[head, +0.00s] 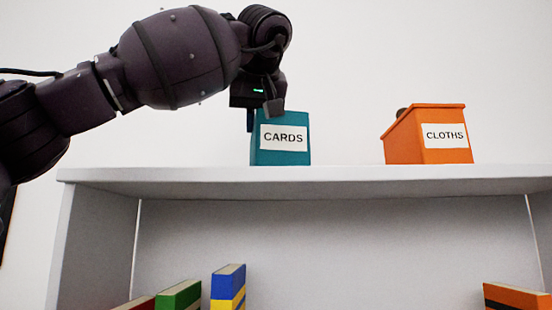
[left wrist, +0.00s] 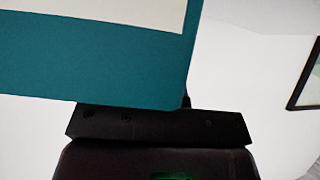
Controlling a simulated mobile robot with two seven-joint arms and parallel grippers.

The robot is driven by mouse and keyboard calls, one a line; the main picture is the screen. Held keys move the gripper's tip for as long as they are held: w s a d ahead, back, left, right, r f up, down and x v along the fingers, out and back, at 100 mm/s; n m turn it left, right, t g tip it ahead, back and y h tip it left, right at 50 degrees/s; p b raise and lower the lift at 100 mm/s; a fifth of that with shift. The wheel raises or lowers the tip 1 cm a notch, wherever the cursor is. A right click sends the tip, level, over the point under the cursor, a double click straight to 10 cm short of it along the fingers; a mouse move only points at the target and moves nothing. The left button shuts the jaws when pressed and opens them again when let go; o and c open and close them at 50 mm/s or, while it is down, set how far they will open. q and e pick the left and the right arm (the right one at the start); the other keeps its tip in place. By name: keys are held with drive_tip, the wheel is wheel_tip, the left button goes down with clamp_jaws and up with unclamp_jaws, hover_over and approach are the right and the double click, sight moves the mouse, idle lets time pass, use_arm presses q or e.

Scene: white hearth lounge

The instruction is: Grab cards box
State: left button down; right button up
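The teal cards box (head: 285,154) stands upright on top of the white shelf unit, with a white "CARDS" label facing me. My left gripper (head: 262,117) points down at the box's upper left corner. One finger shows in front of the box and the other at its left edge, so the fingers are apart. Whether they press on the box is not clear. In the left wrist view the cards box (left wrist: 90,70) fills the upper left, close against the dark gripper body, and hides the fingertips. My right gripper is in neither view.
An orange box labelled "CLOTHS" (head: 428,150) stands to the right on the same white shelf top (head: 350,178), with a clear gap between. Below, books stand inside the shelf: a green one (head: 180,295), a blue and yellow one (head: 228,280), and an orange one (head: 517,297).

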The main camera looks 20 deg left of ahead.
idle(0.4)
use_arm(q)
wheel_tip(320, 180, up, 10)
idle(0.7)
